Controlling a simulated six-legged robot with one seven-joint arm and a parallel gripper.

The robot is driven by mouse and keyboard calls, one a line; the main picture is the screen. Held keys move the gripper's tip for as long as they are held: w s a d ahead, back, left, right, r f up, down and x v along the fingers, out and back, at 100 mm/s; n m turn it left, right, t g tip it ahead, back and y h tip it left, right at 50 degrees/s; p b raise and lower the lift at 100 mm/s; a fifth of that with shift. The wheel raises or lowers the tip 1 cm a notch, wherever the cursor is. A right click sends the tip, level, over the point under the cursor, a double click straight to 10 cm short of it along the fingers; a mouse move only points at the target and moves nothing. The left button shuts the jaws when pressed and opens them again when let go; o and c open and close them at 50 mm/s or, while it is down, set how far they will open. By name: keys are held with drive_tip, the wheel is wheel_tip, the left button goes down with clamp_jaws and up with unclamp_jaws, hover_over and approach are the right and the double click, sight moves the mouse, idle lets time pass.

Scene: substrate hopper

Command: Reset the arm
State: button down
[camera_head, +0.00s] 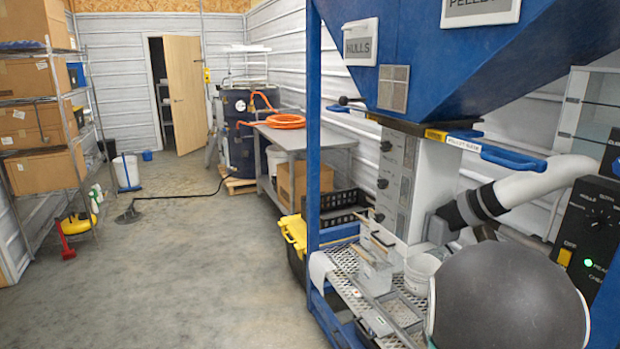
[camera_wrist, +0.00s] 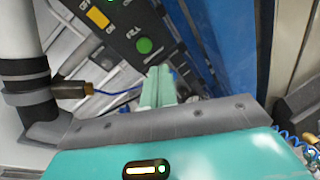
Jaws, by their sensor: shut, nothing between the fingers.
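My gripper (camera_wrist: 158,75) shows in the wrist view as two teal fingers side by side, shut and empty. Beyond the fingertips is a black control panel (camera_wrist: 118,25) with a green round button and a yellow switch. The fingers appear apart from it, though the exact gap is hard to judge. The gripper is not visible in the head view. There, the blue hopper (camera_head: 430,60), with "HULLS" and "PELLET" labels, stands at the right. The control panel (camera_head: 585,225) is at the right edge, with a green light lit.
A blue post (camera_head: 313,150) and a blue handle (camera_head: 515,160) stand out from the hopper frame. A white pipe (camera_head: 540,180) runs close to the panel. A perforated shelf (camera_head: 345,265) holds small items. Shelving (camera_head: 75,110) lines the left wall. The concrete floor (camera_head: 200,260) is largely clear.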

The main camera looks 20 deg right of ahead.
drive_tip(key=s+a+r+m+t+y, duration=0.1)
drive_tip(key=a+m+y, duration=0.3)
drive_tip(key=a, duration=0.9)
drive_tip(key=s+a+r+m+t+y, duration=0.2)
drive_tip(key=a+y, duration=0.4)
drive_tip(key=a, duration=0.8)
drive_tip(key=s+a+r+m+t+y, duration=0.2)
drive_tip(key=a+m, duration=0.5)
drive_tip(key=a, duration=0.7)
wheel_tip(320, 180, up, 3)
drive_tip(key=t+y, duration=0.1)
drive_tip(key=y, duration=0.2)
drive_tip(key=shift+a+f+y, duration=0.2)
drive_tip(key=shift+a+y, duration=0.05)
drive_tip(key=shift+y, duration=0.15)
